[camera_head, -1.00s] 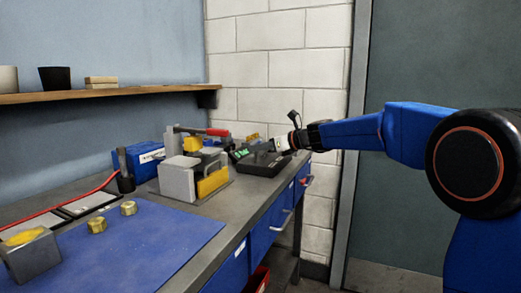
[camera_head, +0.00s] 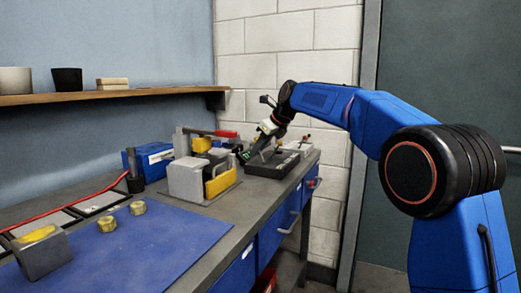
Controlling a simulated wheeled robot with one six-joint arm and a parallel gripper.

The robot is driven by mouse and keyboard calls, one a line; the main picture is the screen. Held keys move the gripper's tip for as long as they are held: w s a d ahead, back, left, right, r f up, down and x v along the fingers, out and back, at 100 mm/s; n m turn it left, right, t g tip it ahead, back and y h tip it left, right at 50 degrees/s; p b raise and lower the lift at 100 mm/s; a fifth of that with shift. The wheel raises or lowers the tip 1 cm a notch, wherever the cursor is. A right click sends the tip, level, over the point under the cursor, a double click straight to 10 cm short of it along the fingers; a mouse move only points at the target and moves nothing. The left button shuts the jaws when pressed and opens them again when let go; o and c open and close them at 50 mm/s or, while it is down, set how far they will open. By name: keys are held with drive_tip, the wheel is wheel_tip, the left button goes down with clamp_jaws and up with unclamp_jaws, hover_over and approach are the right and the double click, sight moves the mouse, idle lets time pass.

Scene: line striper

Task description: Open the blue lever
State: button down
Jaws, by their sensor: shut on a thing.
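No blue lever shows clearly in the head view. A grey and yellow clamp-like fixture (camera_head: 188,181) stands on the bench with a red-handled lever (camera_head: 225,134) behind it. My gripper (camera_head: 245,156) points down and left at the left edge of a low black tray or box (camera_head: 268,169), just right of the fixture. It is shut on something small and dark. The fingertips are small and partly merge with the tray, so I cannot tell what the held thing is.
A blue box (camera_head: 150,158) stands behind the fixture. A blue mat (camera_head: 130,250) with brass nuts (camera_head: 137,208) and a metal block (camera_head: 42,253) fills the front left. A shelf (camera_head: 110,95) runs along the wall. Blue drawers (camera_head: 270,238) with handles are below the bench edge.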

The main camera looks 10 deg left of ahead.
drive_tip(key=shift+w+a+f+g+h, duration=0.15)
drive_tip(key=shift+a+g+h, duration=0.2)
drive_tip(key=shift+h, duration=0.45)
drive_tip(key=c, duration=1.8)
unclamp_jaws()
drive_tip(key=v, duration=1.7)
